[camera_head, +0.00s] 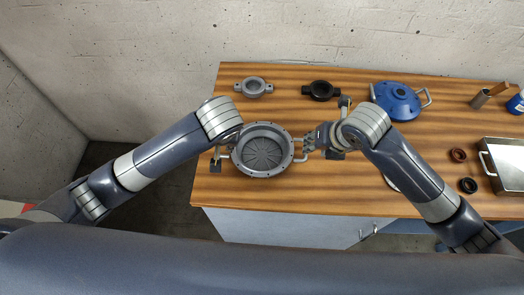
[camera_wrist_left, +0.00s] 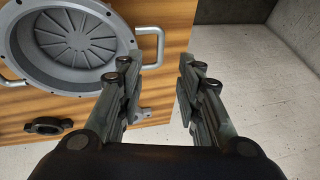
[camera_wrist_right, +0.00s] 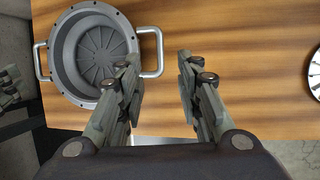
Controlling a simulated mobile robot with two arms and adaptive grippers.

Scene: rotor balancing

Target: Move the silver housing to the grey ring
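The silver housing (camera_head: 262,152), a round open bowl with a ribbed floor and a loop handle on each side, sits on the wooden table. It also shows in the left wrist view (camera_wrist_left: 75,45) and the right wrist view (camera_wrist_right: 96,50). My left gripper (camera_wrist_left: 157,85) is open and empty beside one handle (camera_wrist_left: 152,42). My right gripper (camera_wrist_right: 160,85) is open and empty beside the opposite handle (camera_wrist_right: 152,50). A pale disc with dark ticks around its edge (camera_wrist_right: 315,75) lies right of the housing, mostly hidden by my right arm in the head view. I cannot tell whether it is the grey ring.
A small grey eared part (camera_head: 253,87) and a black one (camera_head: 321,90) lie behind the housing. A blue cover (camera_head: 397,100) stands at the back right. Two small rings (camera_head: 458,155) and a metal tray (camera_head: 505,165) are far right. The table's front edge is close.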

